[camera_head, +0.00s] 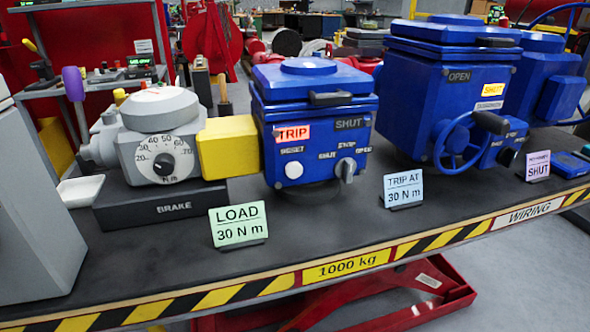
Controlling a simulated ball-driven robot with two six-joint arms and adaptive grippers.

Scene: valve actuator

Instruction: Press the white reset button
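The white reset button (294,170) is a round white disc on the lower left of the front face of the smaller blue actuator (312,120), under the word RESET. Above it a lit red TRIP sign (293,133) shows, with a dark SHUT window to its right. Nothing covers the button. Neither of my grippers is in view.
A grey brake unit (160,145) with a dial joins the actuator through a yellow coupling (228,147). A green LOAD card (238,225) and a blue TRIP AT card (403,189) stand in front. A larger blue actuator (445,95) with a handwheel (458,142) is right.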

